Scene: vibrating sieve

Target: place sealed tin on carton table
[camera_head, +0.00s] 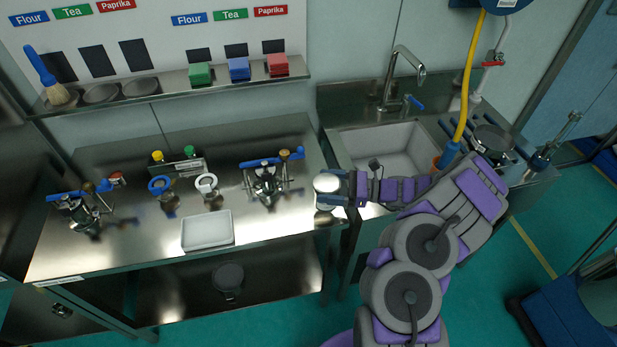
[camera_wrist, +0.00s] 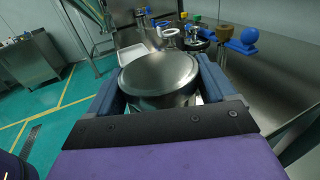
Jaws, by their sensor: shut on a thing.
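A round, shiny metal tin (camera_head: 327,184) with a flat lid is held in my gripper (camera_head: 345,188) at the right end of the steel table, beside the sink. The wrist view shows the tin (camera_wrist: 160,74) upright between the two blue fingers of my gripper (camera_wrist: 160,90), which are shut on its sides. Its underside is hidden, so I cannot tell whether it touches the table. No table marked as a carton table can be made out; the steel table (camera_head: 280,215) has a label at its front left edge.
A white tray (camera_head: 207,230) lies on the steel table. Clamp devices with blue handles stand at its left (camera_head: 78,208) and right (camera_head: 266,180). Small rings and buttons are between them. The sink (camera_head: 385,150) is at right. Bare steel lies front left.

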